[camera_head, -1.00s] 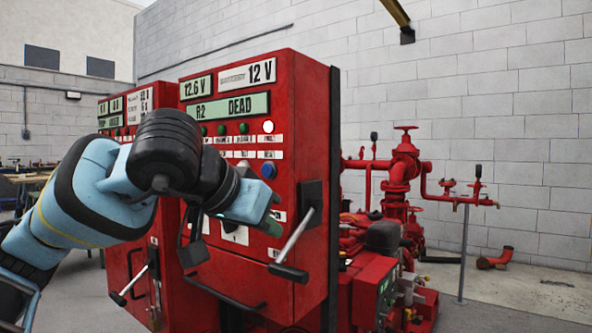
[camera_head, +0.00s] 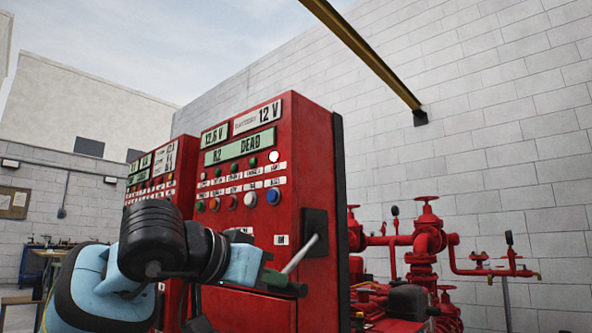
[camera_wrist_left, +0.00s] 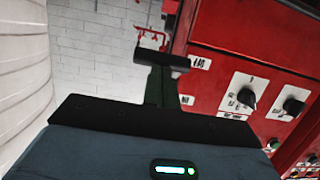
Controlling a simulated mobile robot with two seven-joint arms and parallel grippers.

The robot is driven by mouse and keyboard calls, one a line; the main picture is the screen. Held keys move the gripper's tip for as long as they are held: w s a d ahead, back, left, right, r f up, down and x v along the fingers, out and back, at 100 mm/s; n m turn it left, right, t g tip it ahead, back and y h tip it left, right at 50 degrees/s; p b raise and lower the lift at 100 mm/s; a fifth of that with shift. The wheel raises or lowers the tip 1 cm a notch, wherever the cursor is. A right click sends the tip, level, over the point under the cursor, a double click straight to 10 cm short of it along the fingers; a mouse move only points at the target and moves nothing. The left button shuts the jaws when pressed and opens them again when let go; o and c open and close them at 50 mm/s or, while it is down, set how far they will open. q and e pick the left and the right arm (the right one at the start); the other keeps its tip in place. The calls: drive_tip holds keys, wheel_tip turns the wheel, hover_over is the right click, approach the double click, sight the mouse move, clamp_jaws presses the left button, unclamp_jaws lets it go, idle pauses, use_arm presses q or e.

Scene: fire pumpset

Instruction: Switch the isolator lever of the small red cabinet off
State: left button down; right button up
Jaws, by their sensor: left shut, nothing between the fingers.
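The nearer red cabinet (camera_head: 300,150) stands mid-picture in the head view. My right gripper is not in view.
A second red cabinet (camera_head: 160,180) stands behind on the left. Several knobs (camera_wrist_left: 245,97) are close right of the fingers in the wrist view. Red pump piping (camera_head: 428,240) stands to the right. A yellow beam (camera_head: 365,55) is overhead.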

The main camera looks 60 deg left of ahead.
use_arm(q)
drive_tip(key=shift+f, duration=0.25)
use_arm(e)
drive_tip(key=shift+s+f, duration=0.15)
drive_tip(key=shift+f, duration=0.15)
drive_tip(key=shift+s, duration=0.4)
